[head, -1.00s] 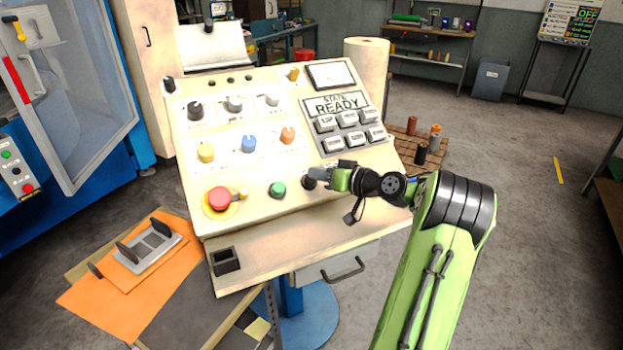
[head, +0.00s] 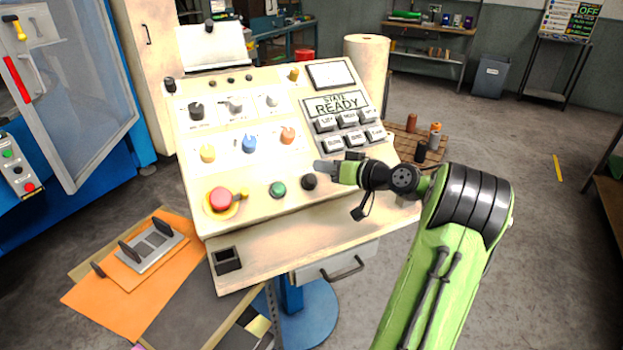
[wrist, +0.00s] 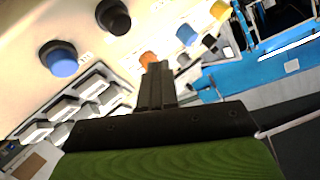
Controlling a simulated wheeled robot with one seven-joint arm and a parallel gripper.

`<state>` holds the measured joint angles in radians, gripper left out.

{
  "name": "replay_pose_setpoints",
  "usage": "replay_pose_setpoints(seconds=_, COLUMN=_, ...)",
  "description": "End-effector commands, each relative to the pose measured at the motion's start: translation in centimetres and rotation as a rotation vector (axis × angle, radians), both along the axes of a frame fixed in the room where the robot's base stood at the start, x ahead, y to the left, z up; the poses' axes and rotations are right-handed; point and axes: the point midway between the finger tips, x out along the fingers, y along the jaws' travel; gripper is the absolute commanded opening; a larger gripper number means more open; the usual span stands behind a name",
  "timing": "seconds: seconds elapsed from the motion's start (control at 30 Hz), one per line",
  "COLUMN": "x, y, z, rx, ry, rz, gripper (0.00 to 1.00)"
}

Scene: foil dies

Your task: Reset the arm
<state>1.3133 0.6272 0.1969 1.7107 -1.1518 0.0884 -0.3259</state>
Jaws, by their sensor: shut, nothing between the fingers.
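My green arm reaches in from the lower right in the head view. My gripper (head: 322,170) is shut and empty, just above the lower right part of the sloped control panel (head: 265,205). A black button (head: 309,182) lies just below and left of the fingertips, apart from them in the picture. In the wrist view the shut fingers (wrist: 157,80) point over the panel. An orange knob (wrist: 148,58) shows beyond their tips and a blue knob (wrist: 60,58) to their left.
A red mushroom button (head: 221,199) and a green button (head: 278,189) sit left of the gripper. Grey keys (head: 350,132) lie just above it. A paper roll (head: 366,70) stands behind the panel. A wooden pallet with small cylinders (head: 432,140) is on the floor at right.

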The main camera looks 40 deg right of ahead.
Motion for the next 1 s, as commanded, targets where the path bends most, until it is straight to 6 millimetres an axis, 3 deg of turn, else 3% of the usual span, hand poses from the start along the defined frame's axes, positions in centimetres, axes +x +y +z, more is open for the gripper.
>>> replay_pose_setpoints(seconds=0.37, x=0.2, y=0.5, z=0.1, rx=-0.005, ry=0.010, rz=0.008, gripper=0.00)
replay_pose_setpoints(seconds=0.47, x=1.4, y=4.3, z=1.0, rx=-0.042, ry=0.088, rz=0.064, gripper=0.00)
replay_pose_setpoints(seconds=0.6, x=1.5, y=14.7, z=2.6, rx=-0.168, ry=0.321, rz=0.174, gripper=0.00)
replay_pose_setpoints(seconds=0.67, x=0.1, y=18.8, z=3.3, rx=-0.228, ry=0.418, rz=0.200, gripper=0.00)
replay_pose_setpoints(seconds=0.7, x=-1.4, y=21.4, z=3.7, rx=-0.268, ry=0.478, rz=0.211, gripper=0.00)
replay_pose_setpoints(seconds=0.8, x=-6.3, y=26.6, z=4.9, rx=-0.357, ry=0.599, rz=0.210, gripper=0.00)
replay_pose_setpoints(seconds=0.9, x=-12.6, y=29.8, z=5.8, rx=-0.419, ry=0.685, rz=0.184, gripper=0.00)
replay_pose_setpoints(seconds=1.0, x=-18.4, y=30.9, z=5.8, rx=-0.438, ry=0.739, rz=0.151, gripper=0.00)
